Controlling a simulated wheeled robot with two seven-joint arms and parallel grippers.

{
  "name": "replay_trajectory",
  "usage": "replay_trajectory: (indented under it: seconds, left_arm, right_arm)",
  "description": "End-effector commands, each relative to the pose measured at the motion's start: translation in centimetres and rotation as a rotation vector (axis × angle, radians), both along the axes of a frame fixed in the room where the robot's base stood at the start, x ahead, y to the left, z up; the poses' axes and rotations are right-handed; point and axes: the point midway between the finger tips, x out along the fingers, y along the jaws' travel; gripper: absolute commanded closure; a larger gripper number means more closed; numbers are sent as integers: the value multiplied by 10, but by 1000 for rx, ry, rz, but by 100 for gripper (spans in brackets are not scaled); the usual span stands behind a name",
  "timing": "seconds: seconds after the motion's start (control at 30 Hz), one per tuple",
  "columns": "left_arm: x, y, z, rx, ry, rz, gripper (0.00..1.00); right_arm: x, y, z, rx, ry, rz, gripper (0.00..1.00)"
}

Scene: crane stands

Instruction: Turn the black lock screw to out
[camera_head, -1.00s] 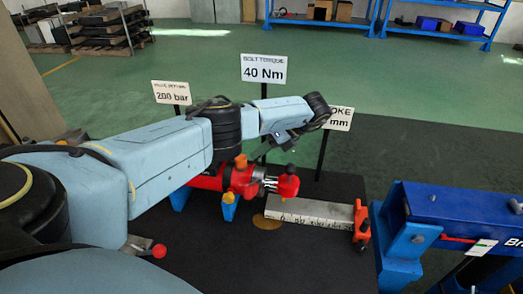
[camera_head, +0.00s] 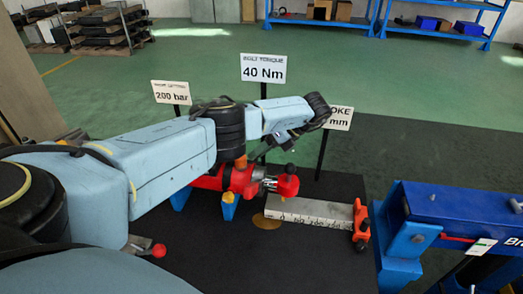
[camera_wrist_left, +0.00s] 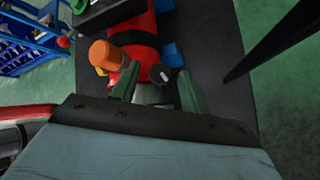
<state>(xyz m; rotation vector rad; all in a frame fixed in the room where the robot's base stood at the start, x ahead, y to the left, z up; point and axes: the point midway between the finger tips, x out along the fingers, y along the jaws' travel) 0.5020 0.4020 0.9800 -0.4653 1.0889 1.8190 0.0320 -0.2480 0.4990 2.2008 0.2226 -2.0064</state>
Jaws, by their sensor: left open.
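A red cylinder (camera_head: 238,180) lies on blue supports on the black surface, partly hidden behind my left arm. An orange cap (camera_wrist_left: 104,56) stands on it in the left wrist view. A small black screw head (camera_wrist_left: 160,74), which looks like the lock screw, shows beside the cylinder. My left gripper (camera_wrist_left: 160,86) is open, with its two green-grey fingers on either side of the screw head. I cannot tell whether they touch it. In the head view the left gripper (camera_head: 279,141) is above the cylinder's right end. My right gripper is not in view.
A flat ruled bar (camera_head: 310,212) with an orange end piece (camera_head: 361,225) lies right of the cylinder. A blue frame (camera_head: 440,215) stands at the right. Signs on posts stand behind, including the 40 Nm sign (camera_head: 263,68). A red-knobbed lever (camera_head: 159,250) shows at lower left.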

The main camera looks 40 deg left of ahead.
Motion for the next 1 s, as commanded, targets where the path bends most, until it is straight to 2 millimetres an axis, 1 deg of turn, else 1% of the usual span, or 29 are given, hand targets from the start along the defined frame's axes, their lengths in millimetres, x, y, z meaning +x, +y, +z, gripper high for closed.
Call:
replay_trajectory:
  seconds: [0.17, 0.27, 0.5, 0.73, 0.9, 1.0]
  left_arm:
    - [0, 0, 5, 1, -1, 0, 55]
    - [0, 1, 16, 2, -2, 0, 55]
    - [1, 1, 55, 1, -2, -1, 55]
    - [1, 1, 87, 1, -2, -1, 55]
    - [0, 0, 99, 1, -1, 0, 55]
    - [0, 0, 100, 0, 0, 0, 55]
  right_arm:
    - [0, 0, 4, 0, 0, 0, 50]
    - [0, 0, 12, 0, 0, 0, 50]
    - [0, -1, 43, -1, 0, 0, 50]
    - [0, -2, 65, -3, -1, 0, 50]
    - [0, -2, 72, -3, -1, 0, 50]
    - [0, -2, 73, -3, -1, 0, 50]
